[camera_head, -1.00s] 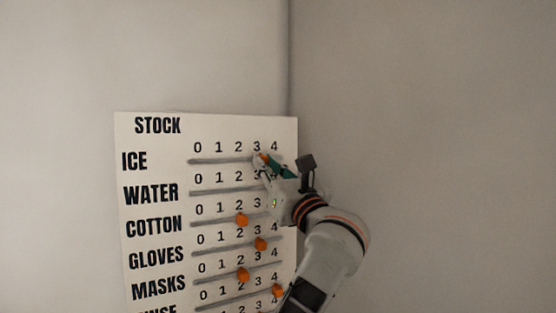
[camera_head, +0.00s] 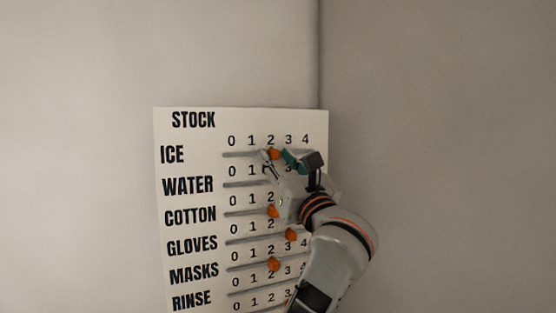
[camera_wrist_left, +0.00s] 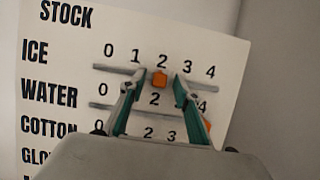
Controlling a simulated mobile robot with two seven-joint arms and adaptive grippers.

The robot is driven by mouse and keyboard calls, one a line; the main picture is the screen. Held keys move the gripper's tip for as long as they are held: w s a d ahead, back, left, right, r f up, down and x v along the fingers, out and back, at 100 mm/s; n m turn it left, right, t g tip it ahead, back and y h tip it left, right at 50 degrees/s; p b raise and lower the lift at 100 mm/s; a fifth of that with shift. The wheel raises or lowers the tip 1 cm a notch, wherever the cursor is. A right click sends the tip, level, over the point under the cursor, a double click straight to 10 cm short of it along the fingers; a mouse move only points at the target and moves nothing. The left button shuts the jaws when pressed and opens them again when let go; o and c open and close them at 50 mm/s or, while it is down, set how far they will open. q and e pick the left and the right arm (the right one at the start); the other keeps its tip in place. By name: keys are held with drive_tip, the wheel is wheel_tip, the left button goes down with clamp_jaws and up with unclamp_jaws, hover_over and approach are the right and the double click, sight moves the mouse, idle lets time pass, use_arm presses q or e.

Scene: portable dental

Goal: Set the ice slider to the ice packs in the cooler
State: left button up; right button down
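The orange ice slider (camera_head: 274,154) sits on the ICE row's grey track under the number 2. In the left wrist view the ice slider (camera_wrist_left: 159,79) is just below the 2. My left gripper (camera_head: 276,158) is at the board over the ICE row. In the left wrist view the left gripper (camera_wrist_left: 156,80) has its fingers apart, one on each side of the ice slider, with gaps visible. The white STOCK board (camera_head: 190,145) stands upright by the wall corner. The cooler and ice packs are not in view. My right gripper is not in view.
Lower sliders include the cotton slider (camera_head: 273,212), gloves slider (camera_head: 291,235) and masks slider (camera_head: 274,265). The water slider (camera_wrist_left: 207,126) shows beside my right-hand finger in the wrist view, near the 4. Bare walls surround the board.

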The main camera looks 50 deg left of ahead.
use_arm(q)
drive_tip(key=v, duration=1.2)
drive_tip(key=shift+d, duration=0.1)
idle(0.4)
